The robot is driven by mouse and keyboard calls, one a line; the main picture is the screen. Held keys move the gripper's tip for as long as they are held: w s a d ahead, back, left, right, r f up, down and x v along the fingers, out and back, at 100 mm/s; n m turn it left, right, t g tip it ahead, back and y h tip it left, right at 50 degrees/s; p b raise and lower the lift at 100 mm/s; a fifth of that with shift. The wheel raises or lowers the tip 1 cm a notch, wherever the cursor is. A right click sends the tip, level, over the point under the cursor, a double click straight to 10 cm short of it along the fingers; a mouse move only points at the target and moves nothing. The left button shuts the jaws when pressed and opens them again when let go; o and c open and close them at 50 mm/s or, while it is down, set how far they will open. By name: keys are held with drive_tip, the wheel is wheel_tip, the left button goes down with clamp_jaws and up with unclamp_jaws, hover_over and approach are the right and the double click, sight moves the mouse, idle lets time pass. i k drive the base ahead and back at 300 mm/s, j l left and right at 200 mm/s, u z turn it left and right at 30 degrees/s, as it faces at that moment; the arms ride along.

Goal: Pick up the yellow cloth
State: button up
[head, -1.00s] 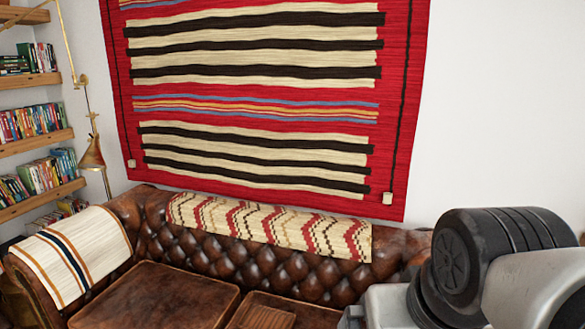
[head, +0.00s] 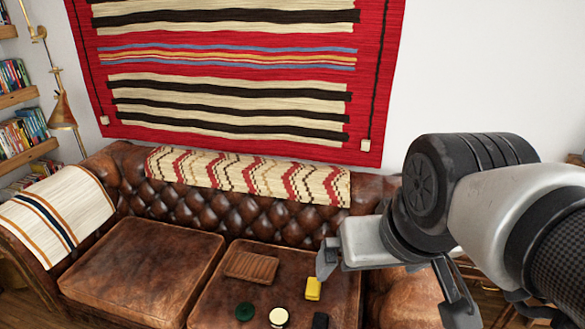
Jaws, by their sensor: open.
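A small yellow piece (head: 313,288), which I take to be the yellow cloth, lies on the right seat cushion of the brown leather sofa, near its right side. It looks compact, and its exact shape is too small to tell. My gripper (head: 394,300) is open at the right of the head view. One dark finger shows just up and right of the yellow piece in the picture, and the other is farther right. I see nothing between the fingers, and the gripper appears apart from the yellow piece.
A brown slatted wooden piece (head: 251,267), a green round item (head: 245,311), a cream-topped round item (head: 279,317) and a black item (head: 320,321) share the right cushion (head: 215,295). The left cushion (head: 140,270) is clear. The tufted backrest (head: 225,216) rises behind.

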sight(313, 286)
drive_tip(key=j+z, duration=0.1)
drive_tip(key=k, duration=0.55)
drive_tip(key=i+j, duration=0.15)
drive_tip(key=j, duration=0.2)
drive_tip(key=i+j, duration=0.35)
drive_tip(key=j, duration=0.3)
drive_tip(key=i+j+z, duration=0.15)
drive_tip(key=z, duration=1.4)
